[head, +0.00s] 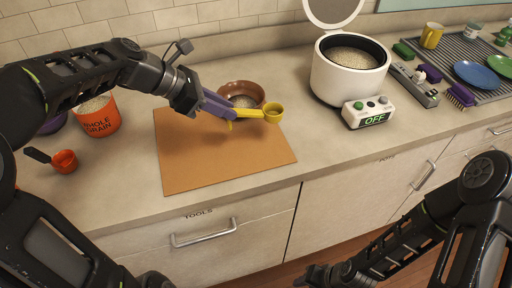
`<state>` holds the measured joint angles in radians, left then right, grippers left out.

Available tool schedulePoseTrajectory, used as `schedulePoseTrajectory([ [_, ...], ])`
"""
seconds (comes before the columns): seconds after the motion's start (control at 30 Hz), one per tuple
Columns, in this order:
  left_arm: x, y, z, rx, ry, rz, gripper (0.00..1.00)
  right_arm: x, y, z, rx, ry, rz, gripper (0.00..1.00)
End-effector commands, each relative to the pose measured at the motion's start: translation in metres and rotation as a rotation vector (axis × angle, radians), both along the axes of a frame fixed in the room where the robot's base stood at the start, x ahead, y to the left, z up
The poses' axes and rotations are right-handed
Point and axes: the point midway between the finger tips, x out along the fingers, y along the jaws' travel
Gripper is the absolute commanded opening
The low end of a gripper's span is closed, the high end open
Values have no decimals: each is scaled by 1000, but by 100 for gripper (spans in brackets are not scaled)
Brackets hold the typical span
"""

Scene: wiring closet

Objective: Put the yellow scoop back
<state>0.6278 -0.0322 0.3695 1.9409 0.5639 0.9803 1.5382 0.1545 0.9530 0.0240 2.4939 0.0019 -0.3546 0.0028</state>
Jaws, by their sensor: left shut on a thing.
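The yellow scoop (273,112) is in the head view, held above the right back part of the orange mat, its cup at the right end. My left gripper (230,113), with purple fingers, is shut on its handle. The scoop overlaps the front of a brown bowl (241,90) with pale contents; whether they touch I cannot tell. My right gripper (312,277) is low at the bottom edge, in front of the drawers and away from the counter; its jaws are not clear.
An orange-red "WHOLE GRAIN" tub (99,120) and a red scoop (65,161) with a dark handle are at left. An open white rice cooker (334,84) and an "OFF" box (369,113) stand right. A drying rack (462,50) holds plates. The orange mat (210,165) is bare.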

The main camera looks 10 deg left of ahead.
Motion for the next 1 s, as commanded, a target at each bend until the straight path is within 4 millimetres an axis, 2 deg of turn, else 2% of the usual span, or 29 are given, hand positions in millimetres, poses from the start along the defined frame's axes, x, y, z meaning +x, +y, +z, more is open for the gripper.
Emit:
schedulePoseTrajectory([
  [0.17,0,0,-4,0,1,2,0,0,0,0,0,0,0,36],
  [0.53,0,0,-60,-2,3,3,0,0,0,1,-1,1,-1,36],
  [0.87,0,0,-63,0,1,4,0,0,0,1,-1,1,-1,36],
  [1.0,0,0,-76,-2,3,3,0,0,0,1,-1,1,-1,36],
])
